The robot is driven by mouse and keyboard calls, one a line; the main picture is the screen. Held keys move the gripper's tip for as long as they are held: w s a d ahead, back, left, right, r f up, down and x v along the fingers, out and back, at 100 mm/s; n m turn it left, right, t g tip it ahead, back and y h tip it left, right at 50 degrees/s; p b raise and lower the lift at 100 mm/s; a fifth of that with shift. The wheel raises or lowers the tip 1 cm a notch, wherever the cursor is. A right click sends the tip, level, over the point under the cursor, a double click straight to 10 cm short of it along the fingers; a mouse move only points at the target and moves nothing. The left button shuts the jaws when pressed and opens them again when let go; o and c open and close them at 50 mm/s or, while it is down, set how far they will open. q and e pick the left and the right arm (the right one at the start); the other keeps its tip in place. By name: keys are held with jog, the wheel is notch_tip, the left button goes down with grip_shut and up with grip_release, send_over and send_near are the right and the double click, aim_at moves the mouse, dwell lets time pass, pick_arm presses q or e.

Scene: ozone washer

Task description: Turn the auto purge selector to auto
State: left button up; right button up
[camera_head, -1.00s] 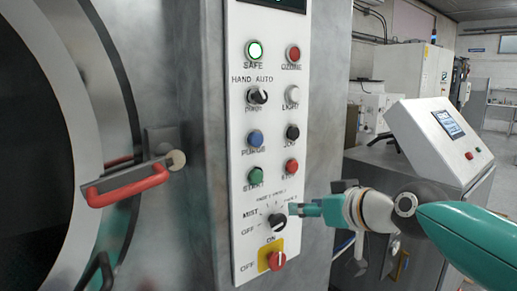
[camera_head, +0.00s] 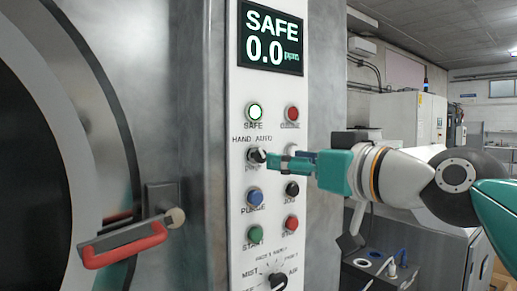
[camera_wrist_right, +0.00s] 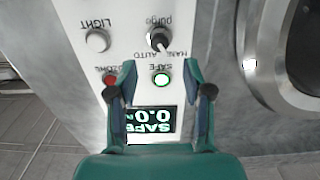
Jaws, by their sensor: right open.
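The auto purge selector (camera_head: 257,156) is a black knob with a pale mark, under the HAND AUTO label on the white panel. In the right wrist view the selector (camera_wrist_right: 158,40) appears upside down, its pale mark slanting toward the HAND side. My right gripper (camera_head: 274,161) has its teal fingertips close beside the knob in the head view, partly covering its label. In the right wrist view the right gripper (camera_wrist_right: 158,66) is open with nothing between its fingers, and the knob lies just beyond the tips, between their lines. Contact cannot be told. My left gripper is not in view.
The blue purge button (camera_head: 255,197) and black jog button (camera_head: 292,189) sit below. A red door handle (camera_head: 125,246) sticks out at left. The display (camera_head: 271,40) reads SAFE 0.0.

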aim_at(262, 157)
jog(key=p+x, duration=0.2)
jog(key=x, duration=0.5)
jog(key=shift+w, duration=0.1)
grip_shut()
jog(key=shift+a, duration=0.15)
